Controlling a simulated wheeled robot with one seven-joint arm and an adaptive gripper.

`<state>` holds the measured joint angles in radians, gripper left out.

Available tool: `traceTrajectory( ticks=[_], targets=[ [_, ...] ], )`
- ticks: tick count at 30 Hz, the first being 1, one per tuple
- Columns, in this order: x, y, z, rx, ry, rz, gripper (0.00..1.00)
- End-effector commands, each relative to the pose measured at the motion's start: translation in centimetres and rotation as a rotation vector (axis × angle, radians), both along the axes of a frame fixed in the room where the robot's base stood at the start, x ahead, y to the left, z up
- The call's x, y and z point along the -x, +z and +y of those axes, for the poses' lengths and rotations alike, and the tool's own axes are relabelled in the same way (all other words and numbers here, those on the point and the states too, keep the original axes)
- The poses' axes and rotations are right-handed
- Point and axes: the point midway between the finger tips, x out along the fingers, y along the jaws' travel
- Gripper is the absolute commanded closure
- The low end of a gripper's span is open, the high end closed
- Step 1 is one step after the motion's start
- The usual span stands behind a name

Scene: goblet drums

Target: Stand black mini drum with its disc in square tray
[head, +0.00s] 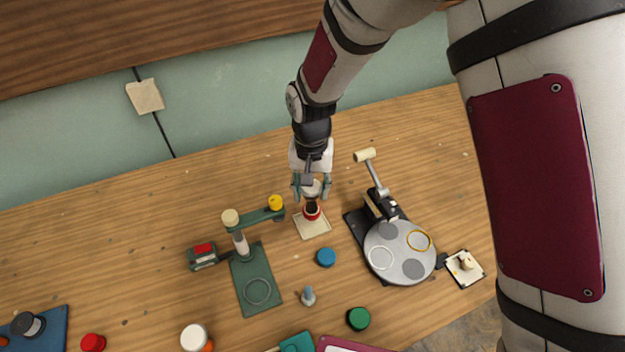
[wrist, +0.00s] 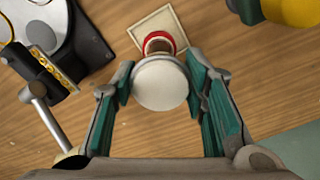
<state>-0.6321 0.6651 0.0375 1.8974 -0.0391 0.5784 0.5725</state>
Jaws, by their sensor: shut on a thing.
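My gripper (head: 311,196) is shut on a small goblet drum with a pale round top (head: 312,187) and a dark part below it. In the wrist view the drum's white round face (wrist: 160,83) sits between the two green-lined fingers. The cream square tray (head: 315,231) lies flat on the table under the gripper; it also shows in the wrist view (wrist: 179,36). A red round piece (head: 312,214) with a dark centre is over the tray, directly below the drum; its red rim (wrist: 158,37) shows beyond the white face. I cannot tell whether the drum touches it.
A green stand (head: 257,284) with an arm and yellow knob (head: 275,202) is close left of the gripper. A grey turntable (head: 400,252) with a lever is at the right. A blue disc (head: 325,257) and a grey peg (head: 308,296) lie in front.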

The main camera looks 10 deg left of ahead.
Motion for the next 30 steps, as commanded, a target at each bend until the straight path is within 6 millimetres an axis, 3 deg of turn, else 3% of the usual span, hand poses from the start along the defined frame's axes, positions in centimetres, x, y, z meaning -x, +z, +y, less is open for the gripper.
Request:
traceTrajectory(
  ticks=[12,30],
  targets=[
    [0.0,-3.5,0.0,0.0,0.001,0.0,0.76],
    [0.0,-4.3,0.0,0.0,0.001,0.0,0.76]
  ],
)
